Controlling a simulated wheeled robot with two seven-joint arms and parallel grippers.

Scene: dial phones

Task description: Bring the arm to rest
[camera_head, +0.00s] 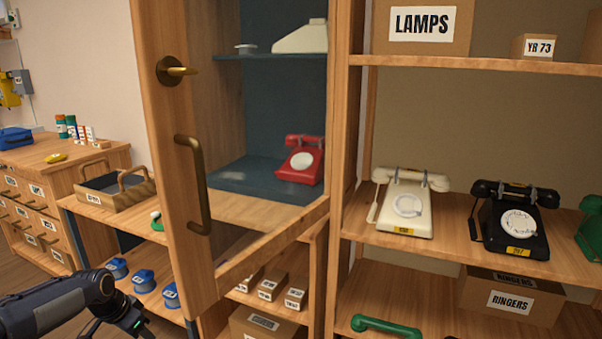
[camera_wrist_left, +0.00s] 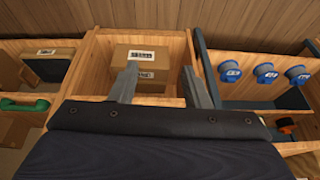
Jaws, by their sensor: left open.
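My left arm (camera_head: 60,305) comes in from the lower left of the head view, bent downward at the wrist in front of the shelves. Its gripper is mostly cut off by the bottom edge there. In the left wrist view my left gripper (camera_wrist_left: 160,90) shows two grey fingers spread apart with nothing between them. Beyond the fingers a cardboard box (camera_wrist_left: 147,55) sits in a wooden shelf bay, apart from them. My right gripper is in neither view.
A glass-paned cabinet door (camera_head: 180,150) stands open near my left arm. Behind it a red phone (camera_head: 301,160) sits in the cabinet. A white phone (camera_head: 407,205) and a black phone (camera_head: 515,220) stand on the right shelf. Blue dials (camera_head: 144,280) sit low left.

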